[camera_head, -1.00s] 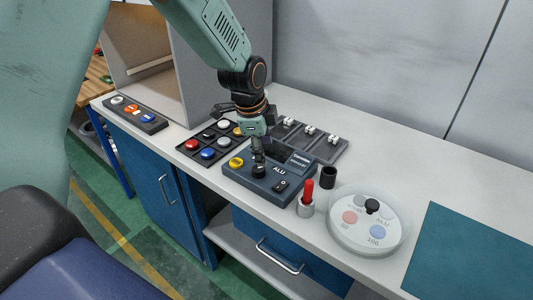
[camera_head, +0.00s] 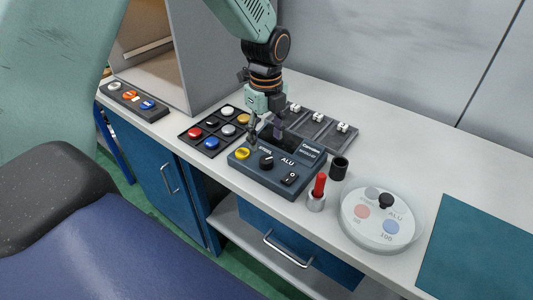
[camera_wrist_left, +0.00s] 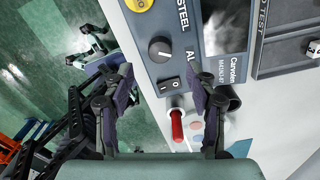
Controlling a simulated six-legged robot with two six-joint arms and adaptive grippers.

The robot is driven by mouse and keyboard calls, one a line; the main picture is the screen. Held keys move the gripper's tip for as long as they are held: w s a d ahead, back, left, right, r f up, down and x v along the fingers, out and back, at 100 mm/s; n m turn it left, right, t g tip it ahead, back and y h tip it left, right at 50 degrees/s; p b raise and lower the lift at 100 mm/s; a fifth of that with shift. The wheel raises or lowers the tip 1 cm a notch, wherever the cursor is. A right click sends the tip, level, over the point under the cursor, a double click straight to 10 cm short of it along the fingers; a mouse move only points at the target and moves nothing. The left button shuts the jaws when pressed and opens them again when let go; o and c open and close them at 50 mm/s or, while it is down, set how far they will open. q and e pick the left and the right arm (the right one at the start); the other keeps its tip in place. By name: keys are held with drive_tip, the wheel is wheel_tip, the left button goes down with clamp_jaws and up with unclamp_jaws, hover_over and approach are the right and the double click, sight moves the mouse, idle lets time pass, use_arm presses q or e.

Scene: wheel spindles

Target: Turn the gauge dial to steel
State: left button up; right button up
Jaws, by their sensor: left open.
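The gauge (camera_head: 277,170) is a dark blue box on the bench with a yellow button, a screen and a rocker switch. Its black dial knob (camera_head: 266,161) stands between the labels STEEL and ALU. The knob also shows in the left wrist view (camera_wrist_left: 161,49), with a pale mark that seems to point towards ALU. My left gripper (camera_head: 265,138) is open and empty, above and behind the knob, apart from it. In the left wrist view its two fingers (camera_wrist_left: 163,100) are spread wide, with the knob beyond them. My right gripper is not in view.
A red-handled tool in a grey holder (camera_head: 317,193) and a black cup (camera_head: 339,168) stand right of the gauge. A round white tray (camera_head: 378,240) lies farther right. A button tray (camera_head: 183,137) is to the left, a grey slotted rack (camera_head: 320,140) behind.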

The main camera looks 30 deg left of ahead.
sight(266, 159)
use_arm(q)
wheel_tip(266, 159, down, 6)
drive_tip(key=shift+s+d+r, duration=0.1)
drive_tip(key=shift+d, duration=0.05)
drive_tip(key=shift+f, duration=0.4)
drive_tip(key=shift+s+r, duration=0.1)
drive_tip(key=shift+r, duration=0.05)
drive_tip(key=shift+c, duration=1)
drive_tip(key=shift+w, duration=0.2)
drive_tip(key=c, duration=0.9)
